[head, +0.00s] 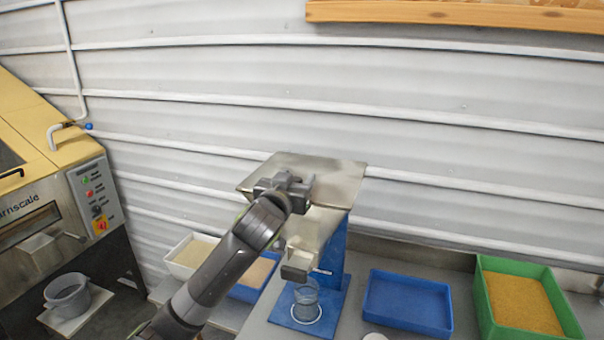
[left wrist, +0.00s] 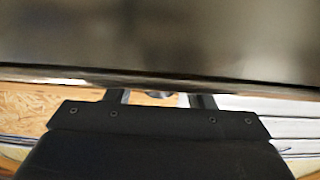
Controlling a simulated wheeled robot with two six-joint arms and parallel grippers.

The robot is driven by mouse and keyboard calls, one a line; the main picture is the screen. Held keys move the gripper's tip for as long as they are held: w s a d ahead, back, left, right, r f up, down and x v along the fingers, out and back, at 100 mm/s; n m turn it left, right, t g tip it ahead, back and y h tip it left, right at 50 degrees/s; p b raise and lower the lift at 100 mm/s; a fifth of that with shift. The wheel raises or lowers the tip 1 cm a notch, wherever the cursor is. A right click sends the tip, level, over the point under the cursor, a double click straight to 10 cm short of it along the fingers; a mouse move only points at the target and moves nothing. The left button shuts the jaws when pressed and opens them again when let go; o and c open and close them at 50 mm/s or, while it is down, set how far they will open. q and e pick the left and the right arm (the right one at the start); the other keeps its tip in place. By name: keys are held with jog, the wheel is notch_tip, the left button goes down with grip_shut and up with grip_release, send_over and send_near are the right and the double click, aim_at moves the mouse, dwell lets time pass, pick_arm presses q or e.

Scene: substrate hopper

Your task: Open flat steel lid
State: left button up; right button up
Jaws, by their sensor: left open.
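The flat steel lid (head: 335,172) is a grey metal plate on top of the hopper (head: 312,228), which stands on a blue frame (head: 334,262). It looks roughly level, and its near edge is partly hidden by my gripper. My left gripper (head: 290,183) is open at the lid's near side, overlapping it in the head view. In the left wrist view, a dark smooth surface, probably the lid, fills the top, with its edge just beyond my fingers (left wrist: 160,98). A small blurred dark part shows between the fingers. I cannot tell whether they touch the lid. My right gripper is not in view.
A glass beaker (head: 306,300) stands under the hopper's outlet. An empty blue tray (head: 407,302) and a green bin (head: 526,302) of yellow grain are to the right. A white tray (head: 195,256) is behind my arm. A yellow machine (head: 45,150) stands left; a corrugated wall is behind.

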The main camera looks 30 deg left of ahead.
pick_arm(q)
jog(key=shift+s+d+r, duration=0.1)
jog(key=shift+s+r, duration=0.05)
jog(key=shift+s, duration=0.2)
jog(key=shift+c, duration=0.3)
jog(key=shift+w, duration=0.1)
grip_shut()
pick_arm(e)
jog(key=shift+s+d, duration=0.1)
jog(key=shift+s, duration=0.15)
pick_arm(q)
jog(key=shift+r, duration=0.15)
